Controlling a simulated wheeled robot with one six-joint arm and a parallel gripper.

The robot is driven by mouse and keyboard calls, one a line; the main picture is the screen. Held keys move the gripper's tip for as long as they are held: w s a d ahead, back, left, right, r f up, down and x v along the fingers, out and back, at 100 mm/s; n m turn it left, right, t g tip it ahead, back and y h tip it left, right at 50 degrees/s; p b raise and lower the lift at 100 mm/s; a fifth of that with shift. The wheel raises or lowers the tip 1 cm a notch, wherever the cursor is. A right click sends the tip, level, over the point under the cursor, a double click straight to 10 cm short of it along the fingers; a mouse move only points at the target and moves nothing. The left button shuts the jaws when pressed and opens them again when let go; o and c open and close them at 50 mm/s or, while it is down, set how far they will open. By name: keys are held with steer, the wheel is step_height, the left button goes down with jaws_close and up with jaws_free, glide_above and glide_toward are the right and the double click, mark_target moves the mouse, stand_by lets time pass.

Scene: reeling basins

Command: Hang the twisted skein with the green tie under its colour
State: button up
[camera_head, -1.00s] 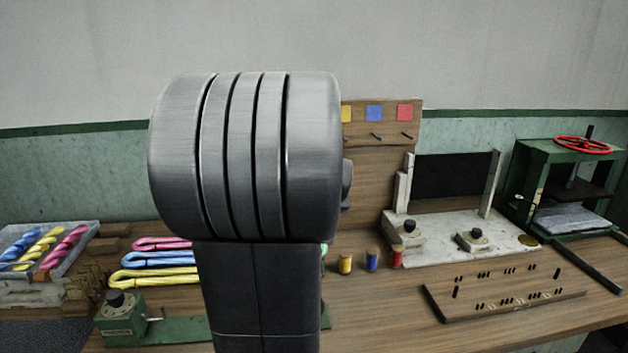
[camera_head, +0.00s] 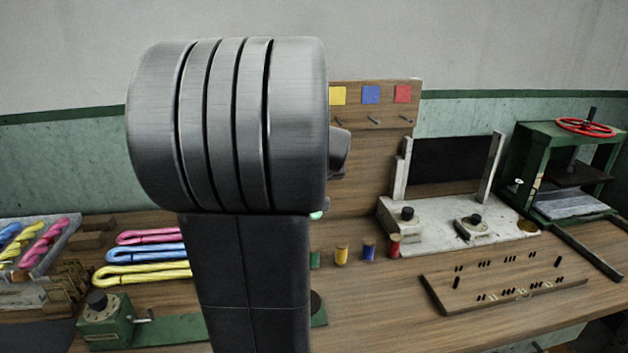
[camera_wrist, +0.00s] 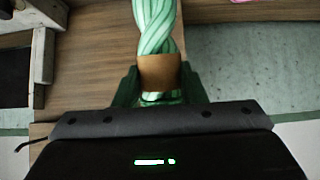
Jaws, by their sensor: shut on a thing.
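A twisted pale green skein (camera_wrist: 155,25) with a brown band (camera_wrist: 160,72) around it is between my gripper's dark green fingers (camera_wrist: 158,88) in the wrist view. My gripper is shut on it, near one end; the other end runs out of the frame. In the head view my arm hides the gripper and most of the skein; only a pale green bit shows beside the arm. A wooden board (camera_head: 375,150) stands at the back with yellow (camera_head: 338,95), blue (camera_head: 371,94) and red (camera_head: 403,93) squares and pegs below them. My arm hides the board's left part.
Green (camera_head: 315,259), yellow (camera_head: 341,255), blue (camera_head: 368,251) and red (camera_head: 394,246) spools stand before the board. Looped skeins (camera_head: 148,275) and a tray (camera_head: 62,240) of twisted skeins lie left. A stove-like unit (camera_head: 440,222), a drilled plank (camera_head: 505,281) and a green press (camera_head: 565,165) stand right.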

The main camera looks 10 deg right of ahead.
steer(key=w+f+p, duration=0.1)
steer(key=w, duration=0.8)
steer(key=shift+f, duration=0.35)
stand_by(0.8)
steer(key=shift+w, duration=0.15)
stand_by(0.3)
steer(key=o, duration=1.2)
steer(key=shift+c, duration=0.2)
steer(key=b+v, duration=0.1)
steer(key=v, duration=1.3)
